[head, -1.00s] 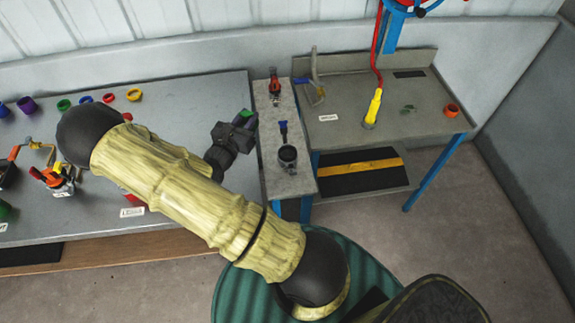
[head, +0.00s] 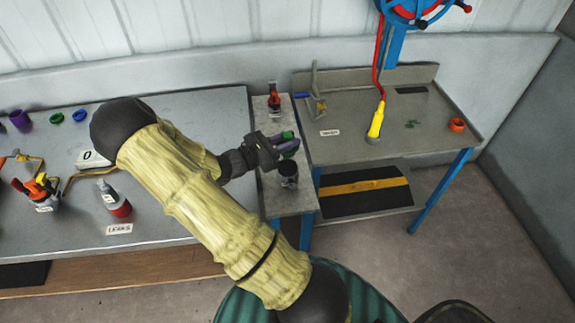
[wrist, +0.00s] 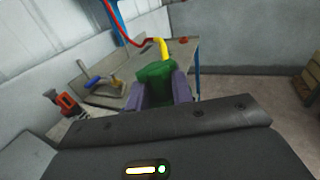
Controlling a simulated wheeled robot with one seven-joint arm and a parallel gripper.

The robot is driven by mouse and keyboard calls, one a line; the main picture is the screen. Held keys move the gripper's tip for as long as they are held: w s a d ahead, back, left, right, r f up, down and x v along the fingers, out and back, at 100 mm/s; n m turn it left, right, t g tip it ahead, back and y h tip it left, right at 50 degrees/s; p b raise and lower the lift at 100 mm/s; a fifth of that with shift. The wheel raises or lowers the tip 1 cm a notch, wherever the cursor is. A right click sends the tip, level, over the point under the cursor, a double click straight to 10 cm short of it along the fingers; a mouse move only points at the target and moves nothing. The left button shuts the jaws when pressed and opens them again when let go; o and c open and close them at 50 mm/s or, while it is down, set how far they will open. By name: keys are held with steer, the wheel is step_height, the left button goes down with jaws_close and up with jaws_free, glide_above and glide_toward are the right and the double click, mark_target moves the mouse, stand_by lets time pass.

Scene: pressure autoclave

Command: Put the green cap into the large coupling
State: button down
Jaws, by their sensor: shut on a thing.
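My gripper (head: 287,144) is shut on the green cap (wrist: 157,72). In the wrist view the cap sits between the two purple fingers, its far side hidden. In the head view only a little of the green cap (head: 287,134) shows at the fingertips. A dark, open-topped cylinder (head: 288,176), which looks like the large coupling, stands on the narrow grey stand. My gripper is above and just behind it in the picture, apart from it as far as I can tell.
A red-and-dark tool (head: 274,97) stands at the back of the narrow stand (head: 292,203). The right bench (head: 350,145) holds a clamp with a blue handle (head: 302,95), a yellow nozzle (head: 376,122) on a red hose, and an orange ring (head: 457,125). A bottle (head: 117,200) stands on the left bench.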

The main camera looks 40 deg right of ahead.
glide_above(288, 161)
steer(key=s+a, duration=0.2)
step_height(288, 161, down, 4)
steer(key=shift+w+d+f, duration=0.15)
steer(key=shift+f, duration=0.05)
steer(key=shift+f, duration=1.85)
steer(key=shift+f, duration=0.35)
steer(key=c, duration=1.2)
jaws_free()
steer(key=shift+c, duration=0.2)
